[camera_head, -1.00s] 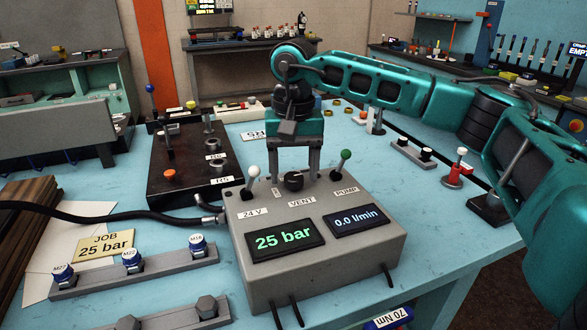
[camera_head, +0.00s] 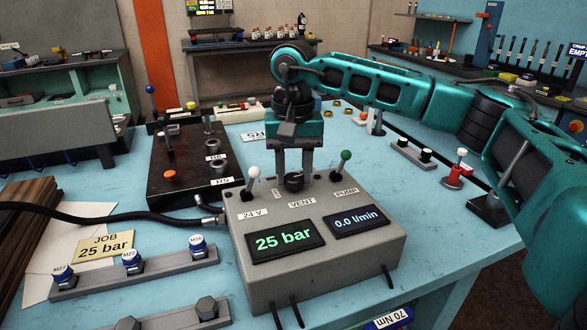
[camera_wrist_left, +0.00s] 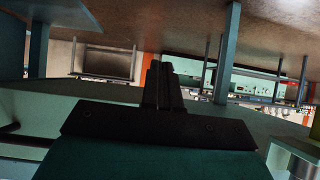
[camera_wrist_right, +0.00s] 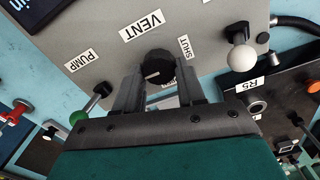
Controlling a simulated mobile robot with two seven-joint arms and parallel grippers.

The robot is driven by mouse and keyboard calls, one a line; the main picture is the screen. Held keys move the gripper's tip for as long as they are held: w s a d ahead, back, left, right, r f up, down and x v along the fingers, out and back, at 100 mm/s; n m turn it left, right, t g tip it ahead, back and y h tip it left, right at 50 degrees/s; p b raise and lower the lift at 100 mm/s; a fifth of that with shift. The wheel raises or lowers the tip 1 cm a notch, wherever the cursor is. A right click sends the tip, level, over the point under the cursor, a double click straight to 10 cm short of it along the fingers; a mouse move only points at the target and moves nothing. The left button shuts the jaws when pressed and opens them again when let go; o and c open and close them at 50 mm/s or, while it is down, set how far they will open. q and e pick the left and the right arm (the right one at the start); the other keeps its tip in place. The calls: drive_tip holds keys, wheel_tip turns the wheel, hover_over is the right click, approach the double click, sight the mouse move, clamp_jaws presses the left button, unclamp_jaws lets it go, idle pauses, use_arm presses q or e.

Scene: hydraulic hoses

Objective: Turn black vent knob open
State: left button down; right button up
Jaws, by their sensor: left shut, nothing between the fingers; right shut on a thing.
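The black vent knob (camera_head: 293,181) stands on top of the grey control box (camera_head: 345,262), behind the VENT label. My right gripper (camera_head: 294,172) reaches down from behind, with its fingers shut on the knob. In the right wrist view the knob (camera_wrist_right: 158,66) sits between the two fingertips, and a small white mark shows on its face. The SHUT label (camera_wrist_right: 184,47) is beside the knob; any open label is hidden or unreadable. My left gripper (camera_wrist_left: 160,82) shows only in the left wrist view, shut and empty, away from the control box.
A white-tipped 24 V lever (camera_head: 253,175) and a green-tipped PUMP lever (camera_head: 345,158) flank the knob closely. The displays read 25 bar (camera_head: 285,240) and 0.0 l/min (camera_head: 357,220). A dark manifold block (camera_head: 160,185) and a black hose (camera_head: 100,216) lie to the left.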

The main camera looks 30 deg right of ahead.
sight(297, 177)
drive_tip(key=m+p, duration=0.1)
drive_tip(key=m, duration=0.3)
drive_tip(key=shift+s+r+m, duration=0.1)
drive_tip(key=shift+m, duration=0.2)
drive_tip(key=m+p, duration=0.1)
drive_tip(key=m, duration=0.3)
drive_tip(key=shift+d+m, duration=0.1)
drive_tip(key=shift+m, duration=0.2)
drive_tip(key=m, duration=0.4)
drive_tip(key=shift+s+m+p, duration=0.15)
drive_tip(key=shift+m+p, duration=0.15)
drive_tip(key=shift+p, duration=0.05)
drive_tip(key=shift+m+p, duration=0.3)
drive_tip(key=shift+m, duration=1.7)
drive_tip(key=o, duration=1.1)
drive_tip(key=shift+c, duration=0.2)
wheel_tip(297, 177, up, 13)
drive_tip(key=p, duration=0.1)
